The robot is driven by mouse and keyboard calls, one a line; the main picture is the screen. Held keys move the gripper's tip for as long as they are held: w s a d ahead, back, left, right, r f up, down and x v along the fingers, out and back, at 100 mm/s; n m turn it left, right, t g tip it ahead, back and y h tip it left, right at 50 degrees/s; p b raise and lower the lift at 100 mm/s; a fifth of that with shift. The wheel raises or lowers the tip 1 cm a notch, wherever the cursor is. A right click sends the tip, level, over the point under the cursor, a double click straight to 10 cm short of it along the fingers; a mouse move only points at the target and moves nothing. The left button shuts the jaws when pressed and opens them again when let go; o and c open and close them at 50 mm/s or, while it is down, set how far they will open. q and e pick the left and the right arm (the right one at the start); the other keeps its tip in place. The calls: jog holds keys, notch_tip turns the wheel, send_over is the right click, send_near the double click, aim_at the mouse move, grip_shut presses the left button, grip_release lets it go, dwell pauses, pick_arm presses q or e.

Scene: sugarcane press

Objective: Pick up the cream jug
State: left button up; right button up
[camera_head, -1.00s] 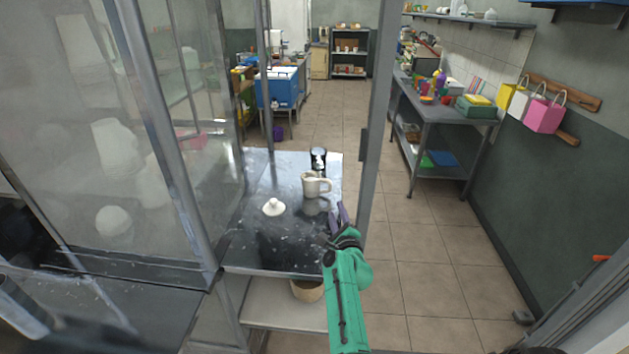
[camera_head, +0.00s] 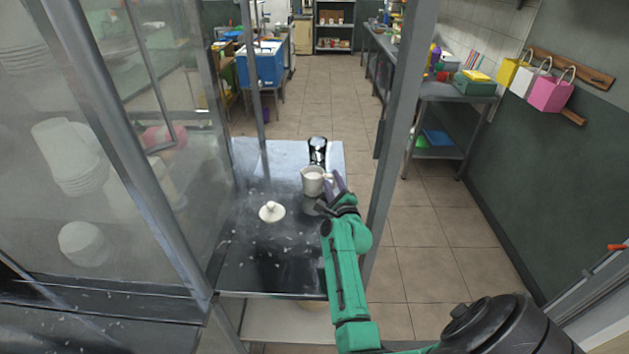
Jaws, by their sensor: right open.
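The cream jug (camera_head: 312,181) is a small cream-white jug standing upright on the dark metal table (camera_head: 262,265), towards its far right part. My right gripper (camera_head: 334,187) is open at the jug's right side, where its handle is. The purple-grey fingers overlap the handle in the picture. I cannot tell whether they touch it or stand around it. My green right arm reaches in from the lower right. My left gripper is not in view.
A white lid with a knob (camera_head: 271,211) lies on the table left of the jug. A shiny dark metal object (camera_head: 317,151) stands just behind the jug.

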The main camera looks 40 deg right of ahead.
jog(key=shift+s+a+r, duration=0.15)
jog(key=shift+s+r, duration=0.25)
jog(key=shift+s, duration=0.4)
grip_shut()
jog(key=shift+s+r, duration=0.1)
jog(key=shift+s, duration=0.1)
jog(key=shift+w, duration=0.1)
jog(key=shift+w+f, duration=0.25)
jog(key=shift+f, duration=0.05)
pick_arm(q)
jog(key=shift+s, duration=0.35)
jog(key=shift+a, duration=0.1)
